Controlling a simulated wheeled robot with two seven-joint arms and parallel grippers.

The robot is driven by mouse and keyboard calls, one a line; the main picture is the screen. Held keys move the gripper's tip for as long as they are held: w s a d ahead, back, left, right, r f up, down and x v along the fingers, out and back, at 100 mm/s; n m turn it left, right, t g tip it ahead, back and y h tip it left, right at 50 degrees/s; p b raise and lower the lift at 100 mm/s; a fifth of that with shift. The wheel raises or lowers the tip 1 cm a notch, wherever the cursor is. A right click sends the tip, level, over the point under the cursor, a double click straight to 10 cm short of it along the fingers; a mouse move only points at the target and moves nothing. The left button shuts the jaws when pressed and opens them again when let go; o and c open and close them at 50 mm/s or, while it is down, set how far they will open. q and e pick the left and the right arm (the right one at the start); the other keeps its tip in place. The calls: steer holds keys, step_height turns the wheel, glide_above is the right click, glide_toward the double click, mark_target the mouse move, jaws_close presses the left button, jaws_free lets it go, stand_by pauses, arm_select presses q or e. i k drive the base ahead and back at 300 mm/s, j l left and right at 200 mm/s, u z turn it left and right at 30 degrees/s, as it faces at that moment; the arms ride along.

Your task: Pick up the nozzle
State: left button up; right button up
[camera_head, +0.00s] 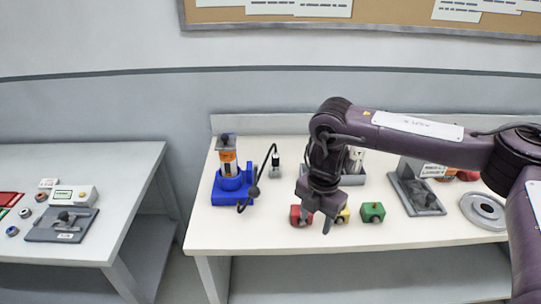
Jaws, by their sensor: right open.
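I cannot tell for sure which object is the nozzle. A small dark and pale piece (276,165) stands near the back of the table, beside a blue stand (231,185) holding an orange and grey cylinder (228,163). My right gripper (318,220) points down, open, over the front middle of the table. It partly hides a red block (295,215) and a yellow block (344,215). A green block (373,212) stands to its right. My left gripper is not in view.
A grey tray (352,180) is partly behind my right arm. A grey fixture (417,195) and a round metal disc (484,211) lie to the right. A second table (80,165) with small devices stands at the left, across a gap. The front left tabletop is clear.

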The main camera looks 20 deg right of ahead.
mark_target(275, 157)
steer(key=i, duration=1.15)
